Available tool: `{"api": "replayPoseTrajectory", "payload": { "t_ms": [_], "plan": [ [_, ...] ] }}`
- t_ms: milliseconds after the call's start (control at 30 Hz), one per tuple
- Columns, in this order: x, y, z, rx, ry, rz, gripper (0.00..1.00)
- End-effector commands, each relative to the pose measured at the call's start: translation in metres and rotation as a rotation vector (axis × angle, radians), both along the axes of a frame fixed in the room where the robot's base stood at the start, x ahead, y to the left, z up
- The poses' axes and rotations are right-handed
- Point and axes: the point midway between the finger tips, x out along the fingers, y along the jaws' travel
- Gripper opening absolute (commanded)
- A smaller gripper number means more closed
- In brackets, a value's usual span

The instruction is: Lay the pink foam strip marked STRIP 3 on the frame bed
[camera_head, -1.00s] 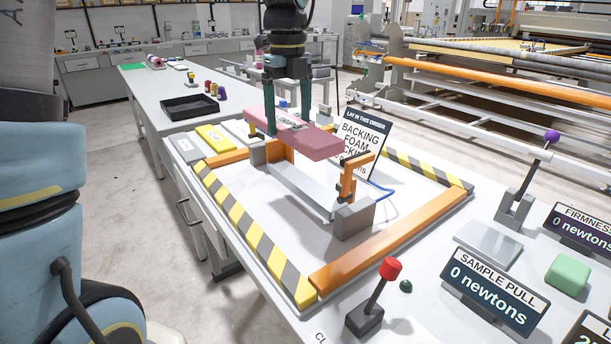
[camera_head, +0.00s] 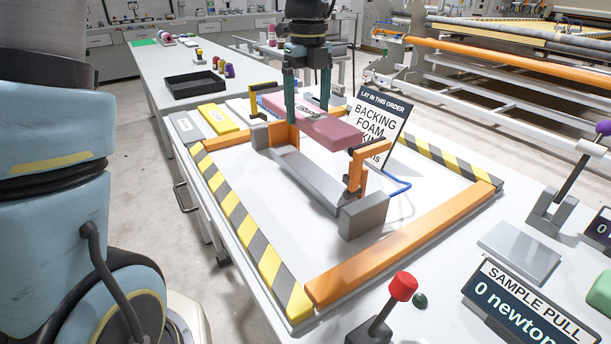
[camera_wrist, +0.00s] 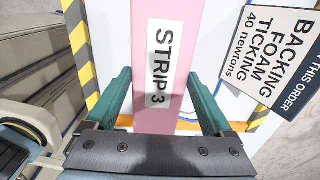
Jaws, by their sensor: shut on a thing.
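My gripper (camera_head: 308,99) is shut on the pink foam strip (camera_head: 338,131), its two green fingers on the strip's long sides. The strip is level and held above the frame bed (camera_head: 400,208), over a grey bar with orange uprights. Whether it touches the uprights I cannot tell. In the wrist view, the strip (camera_wrist: 152,118) runs between my gripper's fingers (camera_wrist: 158,85), and its white label reads STRIP 3. The frame bed is a white surface edged by orange rails and striped yellow and grey rails.
The grey bar (camera_head: 308,180) with orange uprights (camera_head: 357,172) and a grey end block (camera_head: 363,217) stands on the bed. A sign (camera_head: 376,124) stands behind. Yellow (camera_head: 218,118) and grey (camera_head: 185,127) strips lie at the left. A red-knobbed lever (camera_head: 403,286) is in front.

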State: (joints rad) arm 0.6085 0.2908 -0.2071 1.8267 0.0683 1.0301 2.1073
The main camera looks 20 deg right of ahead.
Motion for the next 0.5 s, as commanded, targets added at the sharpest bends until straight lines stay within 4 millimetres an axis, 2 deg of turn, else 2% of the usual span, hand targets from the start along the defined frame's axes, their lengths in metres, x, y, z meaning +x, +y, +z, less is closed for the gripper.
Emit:
{"api": "replayPoseTrajectory", "payload": {
  "t_ms": [33, 167, 500],
  "plan": [
    [0.0, 0.0, -0.013, 0.002, 0.002, 0.0, 0.26],
    [0.0, 0.001, -0.023, 0.003, 0.003, 0.0, 0.26],
    [-0.001, 0.001, -0.076, 0.003, 0.004, 0.0, 0.26]
  ]
}}
